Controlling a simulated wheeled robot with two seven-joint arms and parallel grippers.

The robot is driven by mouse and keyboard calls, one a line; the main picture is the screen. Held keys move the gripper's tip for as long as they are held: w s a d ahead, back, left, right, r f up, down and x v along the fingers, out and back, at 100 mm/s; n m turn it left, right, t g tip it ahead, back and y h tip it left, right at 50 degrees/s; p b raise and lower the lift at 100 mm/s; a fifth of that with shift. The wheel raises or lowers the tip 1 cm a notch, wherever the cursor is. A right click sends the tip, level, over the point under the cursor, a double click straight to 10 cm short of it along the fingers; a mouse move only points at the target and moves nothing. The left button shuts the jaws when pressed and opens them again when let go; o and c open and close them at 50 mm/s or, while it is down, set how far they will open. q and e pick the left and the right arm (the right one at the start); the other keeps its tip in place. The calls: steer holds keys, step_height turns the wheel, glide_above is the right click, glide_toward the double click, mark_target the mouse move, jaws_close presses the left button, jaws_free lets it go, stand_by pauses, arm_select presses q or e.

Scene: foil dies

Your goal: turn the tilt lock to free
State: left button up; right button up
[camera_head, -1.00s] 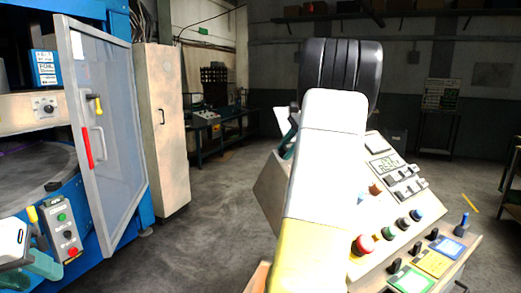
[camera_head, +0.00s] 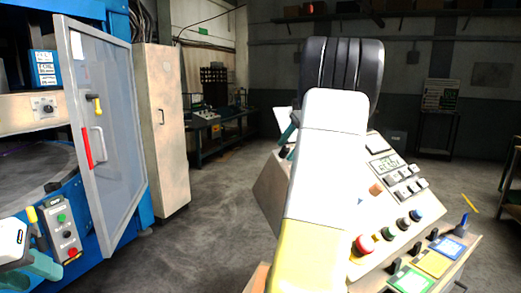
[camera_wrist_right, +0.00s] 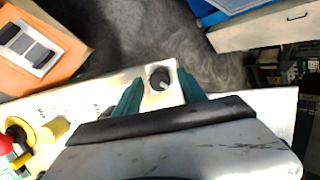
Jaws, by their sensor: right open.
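In the right wrist view a black rotary knob (camera_wrist_right: 160,78) with a pale pointer sits on a white plate on the console. Its label is not readable, so I cannot confirm that it is the tilt lock. My right gripper (camera_wrist_right: 158,88) is open, with one teal finger on each side of the knob; I cannot tell whether they touch it. In the head view my right arm hides much of the console (camera_head: 268,190), and only a bit of the teal gripper shows at its upper left edge. My left gripper (camera_head: 32,264) is partly visible at the bottom left corner.
The console carries a red mushroom button (camera_head: 364,244), coloured buttons and several black switches. A blue machine (camera_head: 130,30) with a glazed door (camera_head: 108,120) stands at the left, beside a beige cabinet (camera_head: 162,130). The floor (camera_head: 220,200) between cabinet and console is clear.

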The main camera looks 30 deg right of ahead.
steer(key=v, duration=0.6)
steer(key=shift+s+r, duration=0.2)
steer(key=shift+r, duration=0.1)
